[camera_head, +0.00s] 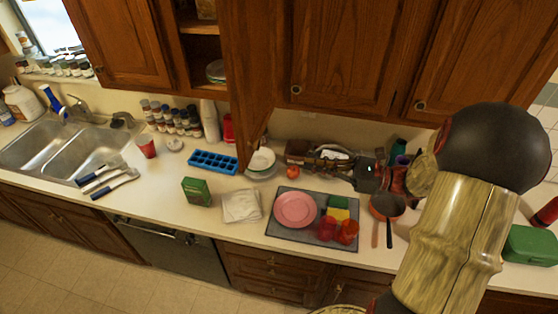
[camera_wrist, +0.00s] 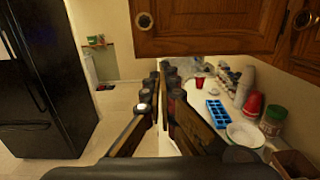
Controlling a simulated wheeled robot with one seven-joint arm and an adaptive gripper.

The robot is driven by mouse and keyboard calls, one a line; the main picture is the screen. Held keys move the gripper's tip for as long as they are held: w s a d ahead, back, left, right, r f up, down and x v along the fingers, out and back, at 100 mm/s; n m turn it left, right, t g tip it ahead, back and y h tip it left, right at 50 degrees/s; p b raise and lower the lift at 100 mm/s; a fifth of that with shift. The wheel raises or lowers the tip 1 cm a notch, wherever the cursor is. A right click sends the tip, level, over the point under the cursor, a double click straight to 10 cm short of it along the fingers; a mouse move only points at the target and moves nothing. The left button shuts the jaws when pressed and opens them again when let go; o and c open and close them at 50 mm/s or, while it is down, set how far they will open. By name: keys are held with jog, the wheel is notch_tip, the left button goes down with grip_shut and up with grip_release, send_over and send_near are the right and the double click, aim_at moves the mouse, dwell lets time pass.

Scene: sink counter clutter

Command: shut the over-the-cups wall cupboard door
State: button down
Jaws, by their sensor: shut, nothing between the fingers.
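The wall cupboard over the stacked cups (camera_head: 210,120) stands open, with its shelves (camera_head: 203,50) bare to view. Its wooden door (camera_head: 252,85) swings out from the wall, seen nearly edge-on in the head view. In the wrist view the door's front face (camera_wrist: 210,32) fills the top right, with a round knob (camera_wrist: 145,20) near its free edge. My gripper (camera_head: 316,159) is low over the counter, to the right of the door. In the wrist view its fingers (camera_wrist: 163,75) are together and empty, below the door's lower edge. I see no contact with the door.
Shut cupboard doors (camera_head: 345,50) hang to the right. Under my arm are a dark tray (camera_head: 283,232) with a pink plate (camera_head: 295,210), red cups and a pan (camera_head: 387,205). White bowls (camera_head: 261,160) and a blue ice tray (camera_head: 213,162) stand near the door. A sink (camera_head: 75,150) is at left.

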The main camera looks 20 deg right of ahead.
aim_at(253, 155)
jog(key=p+x, duration=0.2)
jog(key=x, duration=1.1)
jog(key=shift+w+a+p, duration=0.25)
jog(key=shift+p, duration=0.05)
